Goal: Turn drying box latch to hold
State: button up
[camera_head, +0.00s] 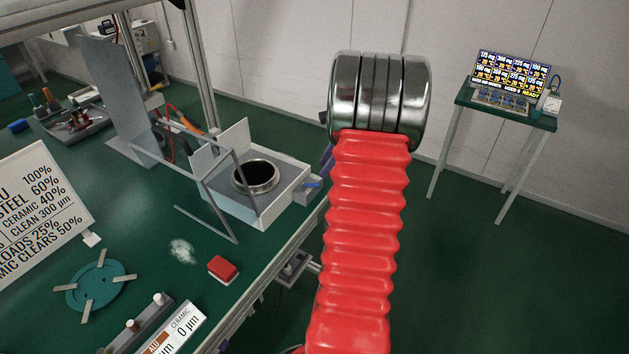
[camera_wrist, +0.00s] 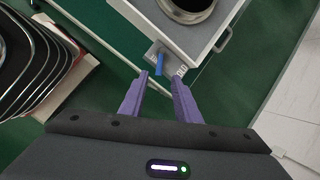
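The drying box (camera_head: 283,202) is a pale box with a round, dark-mouthed metal pot in it, near the bench's right edge. It also shows in the wrist view (camera_wrist: 205,42). Its blue latch lever (camera_head: 313,185) sticks out from a small grey block on its right side. In the wrist view the latch (camera_wrist: 160,63) lies just ahead of and between my fingertips. My gripper (camera_wrist: 161,76) has two purple fingers, apart, with nothing held. I cannot tell whether a finger touches the block. In the head view my arm hides most of the gripper.
A thin metal frame (camera_head: 222,215) stands at the box's left. A red block (camera_head: 222,269) and a teal disc (camera_head: 95,286) lie on the green bench nearer the front. A small table with a screen (camera_head: 510,75) stands at the right. Floor between is clear.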

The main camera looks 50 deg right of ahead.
aim_at(312, 184)
jog(key=x, duration=0.8)
jog(key=shift+w+f, duration=0.1)
jog(key=shift+f, duration=0.25)
jog(key=shift+c, duration=0.5)
grip_shut()
jog(key=shift+a, duration=0.2)
jog(key=shift+d, duration=0.1)
